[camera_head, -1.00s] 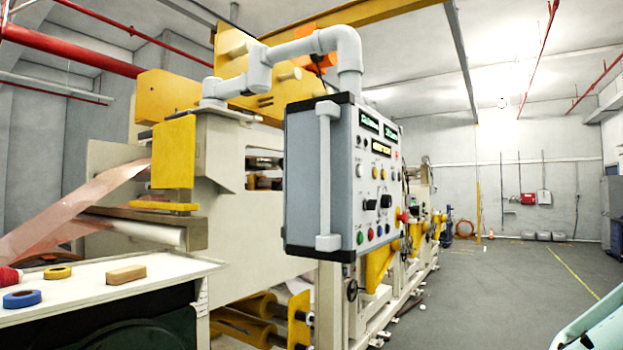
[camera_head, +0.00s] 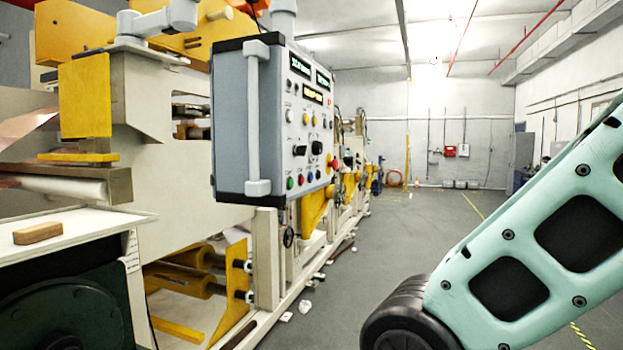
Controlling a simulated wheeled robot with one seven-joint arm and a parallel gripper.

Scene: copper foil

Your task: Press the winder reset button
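A grey control box (camera_head: 243,120) hangs from a pipe arm beside the machine, left of the picture's middle. Its panel (camera_head: 307,135) faces right and shows at a steep slant, with lit displays, knobs and several coloured buttons. The labels are too small to read, so I cannot tell which is the winder reset button. My gripper is not in view; only my mint-green arm link shows at the lower right, apart from the panel.
The cream and yellow machine (camera_head: 170,205) fills the left side. A white-topped table (camera_head: 70,240) with a wooden block (camera_head: 38,233) stands at the lower left. The grey floor (camera_head: 405,235) right of the machine is open.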

